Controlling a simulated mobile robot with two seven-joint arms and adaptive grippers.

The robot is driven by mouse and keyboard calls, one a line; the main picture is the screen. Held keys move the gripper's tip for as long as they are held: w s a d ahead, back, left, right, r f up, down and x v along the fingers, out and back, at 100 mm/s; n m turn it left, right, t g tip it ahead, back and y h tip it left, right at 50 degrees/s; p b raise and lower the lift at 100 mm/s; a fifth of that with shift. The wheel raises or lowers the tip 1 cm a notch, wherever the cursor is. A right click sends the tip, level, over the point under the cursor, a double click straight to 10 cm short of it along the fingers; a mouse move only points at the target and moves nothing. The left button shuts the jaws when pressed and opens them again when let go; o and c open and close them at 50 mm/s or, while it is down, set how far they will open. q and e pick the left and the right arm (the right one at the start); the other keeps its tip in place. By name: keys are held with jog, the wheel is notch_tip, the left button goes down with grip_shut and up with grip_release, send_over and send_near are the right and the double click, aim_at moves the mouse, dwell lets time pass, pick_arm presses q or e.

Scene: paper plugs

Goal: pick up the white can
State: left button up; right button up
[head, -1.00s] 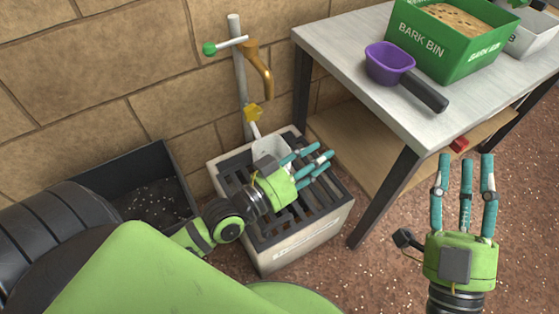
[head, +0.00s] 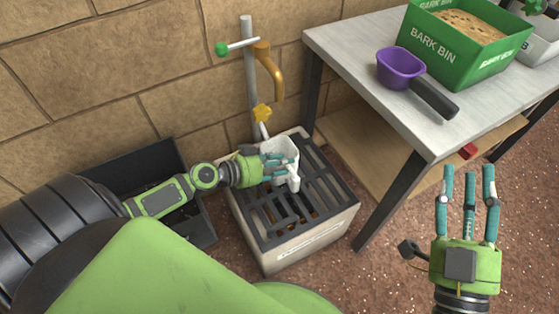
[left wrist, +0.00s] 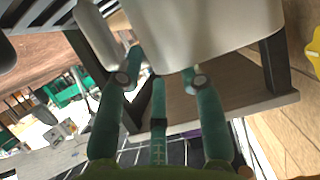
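The white can (head: 288,147) stands on the slatted top of a drain box, below the tap. In the left wrist view its pale body (left wrist: 205,30) fills the top, with a handle-like part (left wrist: 95,35) at its left. My left gripper (head: 279,167) is right at the can, its teal fingers spread and fairly straight, partly covering it. In the wrist view the fingertips reach the can's lower edge; I cannot tell whether they touch it. My right gripper (head: 467,172) is open and empty, in front of the table, far from the can.
The drain box (head: 310,240) stands against the brick wall. A dark bin (head: 120,172) lies left. A table (head: 350,45) at right carries a purple scoop (head: 400,68) and a green bark bin (head: 440,50).

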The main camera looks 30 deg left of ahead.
pick_arm(q)
jog(key=x, duration=0.3)
jog(key=shift+w+d+f, duration=0.15)
jog(key=shift+w+d, duration=0.05)
pick_arm(e)
jog(key=shift+w+d+f+g+h, duration=0.15)
jog(key=shift+w+f+g+h, duration=0.2)
jog(key=shift+f, duration=0.3)
pick_arm(q)
grip_shut()
